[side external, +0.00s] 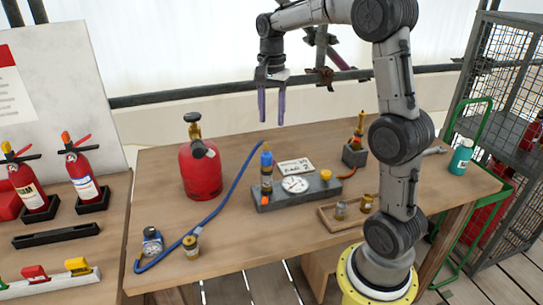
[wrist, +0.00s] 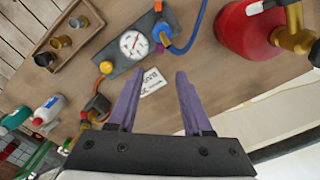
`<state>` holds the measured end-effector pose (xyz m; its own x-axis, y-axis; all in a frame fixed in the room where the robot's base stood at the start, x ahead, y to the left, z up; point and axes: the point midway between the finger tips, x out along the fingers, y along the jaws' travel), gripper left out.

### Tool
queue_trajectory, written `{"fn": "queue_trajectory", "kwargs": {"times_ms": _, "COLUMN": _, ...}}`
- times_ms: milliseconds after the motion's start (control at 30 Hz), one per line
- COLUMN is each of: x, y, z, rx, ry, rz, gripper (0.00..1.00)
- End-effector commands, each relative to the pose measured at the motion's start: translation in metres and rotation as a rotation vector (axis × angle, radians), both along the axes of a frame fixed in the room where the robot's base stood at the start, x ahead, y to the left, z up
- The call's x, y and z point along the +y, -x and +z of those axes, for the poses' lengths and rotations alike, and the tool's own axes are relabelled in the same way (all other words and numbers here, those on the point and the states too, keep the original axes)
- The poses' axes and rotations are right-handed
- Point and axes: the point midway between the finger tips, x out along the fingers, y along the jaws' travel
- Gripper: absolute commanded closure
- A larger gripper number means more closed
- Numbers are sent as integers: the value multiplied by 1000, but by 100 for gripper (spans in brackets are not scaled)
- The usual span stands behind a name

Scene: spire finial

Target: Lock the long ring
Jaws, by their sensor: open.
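No part is labelled as the long ring, and I cannot tell which collar it is. A grey block (side external: 313,190) on the bench carries a round white dial gauge (side external: 295,184), a yellow knob (side external: 326,175) and an upright blue-topped fitting (side external: 266,160) with a brass-coloured lower part, where the blue hose (side external: 232,186) ends. The gauge (wrist: 133,43) and an orange-yellow knob (wrist: 106,67) also show in the wrist view. My gripper (side external: 272,118) is open and empty, fingers down, well above the bench behind the block. Its purple fingers (wrist: 156,76) frame the bench and a white card.
A red cylinder (side external: 201,172) stands left of the block. A wooden tray (side external: 328,221) with small metal fittings lies right. A gauge-like device (side external: 152,243) and a brass fitting (side external: 191,248) are at front left. A small stand (side external: 354,155) and a card (side external: 295,167) lie behind the block.

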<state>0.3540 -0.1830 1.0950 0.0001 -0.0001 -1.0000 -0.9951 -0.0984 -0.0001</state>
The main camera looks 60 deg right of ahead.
Motion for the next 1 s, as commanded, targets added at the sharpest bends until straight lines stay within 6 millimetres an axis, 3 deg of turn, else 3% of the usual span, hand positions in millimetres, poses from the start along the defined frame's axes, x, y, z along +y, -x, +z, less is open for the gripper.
{"fn": "queue_trajectory", "kwargs": {"times_ms": 600, "x": 2, "y": 1, "z": -109, "rx": 4, "ry": -2, "rz": 4, "gripper": 50}}
{"fn": "queue_trajectory", "kwargs": {"times_ms": 800, "x": 1, "y": 0, "z": -127, "rx": 1, "ry": -1, "rz": 4, "gripper": 50}}
{"fn": "queue_trajectory", "kwargs": {"times_ms": 1000, "x": 1, "y": 0, "z": -131, "rx": 0, "ry": 0, "rz": 4, "gripper": 50}}
